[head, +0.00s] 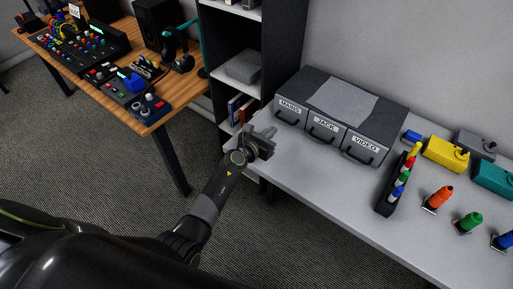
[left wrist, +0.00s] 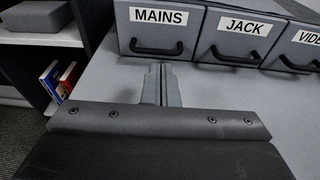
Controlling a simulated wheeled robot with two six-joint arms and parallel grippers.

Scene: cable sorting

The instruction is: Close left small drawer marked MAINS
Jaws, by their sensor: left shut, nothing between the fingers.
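The grey MAINS drawer (head: 289,117) is the leftmost of three drawers in a unit on the white table. Its front has a white label and a dark handle. It also shows at the top of the left wrist view (left wrist: 160,32). Its front looks about in line with the JACK drawer (head: 322,132) beside it, with no clear gap. My left gripper (head: 270,132) is shut and empty, just in front of the MAINS drawer and below its handle. In the left wrist view the fingertips (left wrist: 161,68) point at that drawer, apart from it. My right gripper is not in view.
The VIDEO drawer (head: 362,150) is at the unit's right. A black rack (head: 398,182) of coloured connectors and a yellow box (head: 446,153) stand further right. A dark shelf (head: 243,92) stands left of the table. Table space in front of the drawers is clear.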

